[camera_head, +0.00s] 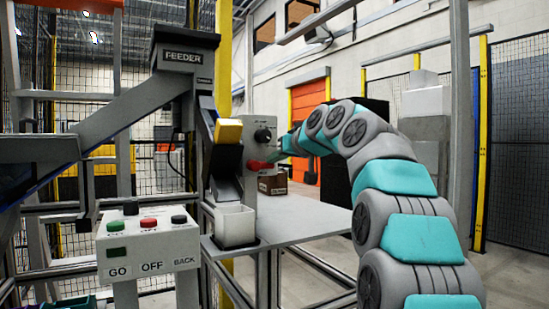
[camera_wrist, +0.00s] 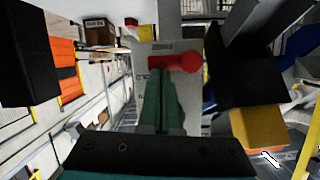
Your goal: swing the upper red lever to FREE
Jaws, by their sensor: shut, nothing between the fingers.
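My gripper (camera_head: 281,155) is at the panel's right side, close to the lever. In the wrist view my gripper (camera_wrist: 152,74) has its green fingers together and empty, with the tips close to the lever. I cannot tell whether they touch it. The panel's markings are partly hidden and unreadable.
A brown box (camera_head: 272,184) sits on the grey table (camera_head: 310,218) below the panel. A button box (camera_head: 150,245) stands at front left. The table's right part looks clear.

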